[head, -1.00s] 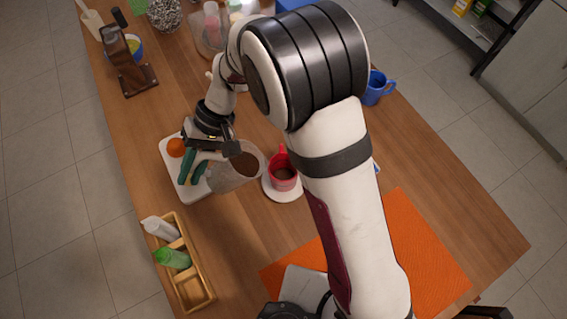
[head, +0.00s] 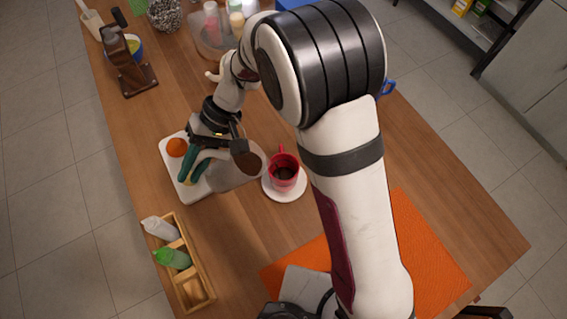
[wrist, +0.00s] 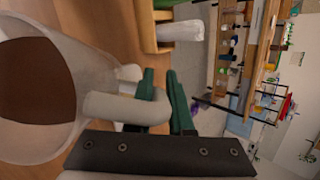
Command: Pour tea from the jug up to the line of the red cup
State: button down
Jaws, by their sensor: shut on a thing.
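My gripper (head: 193,168) has its green fingers shut on the handle of the jug; in the wrist view the fingers (wrist: 160,95) close around the pale handle. The jug (head: 232,178) is translucent and holds dark brown tea; it also shows large at the left of the wrist view (wrist: 70,60). It is held over the right side of the white board, its mouth toward the cup. The red cup (head: 283,173) stands upright on a white saucer (head: 284,195), just right of the jug. Dark liquid shows inside the cup. The line is too small to make out.
A white board (head: 185,189) with an orange (head: 177,147) lies under my gripper. A wooden tray (head: 193,283) with white and green bottles stands at the front left. A grinder (head: 128,65) stands back left.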

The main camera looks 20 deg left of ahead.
jog(key=shift+w+d+r+g+y, duration=0.1)
jog(key=shift+d+r+g+y, duration=0.1)
jog(key=shift+r+y, duration=0.25)
jog(key=shift+w+d+r+g+y, duration=0.1)
jog(key=shift+d+r+y, duration=0.15)
jog(key=shift+r, duration=0.4)
dwell(2.6)
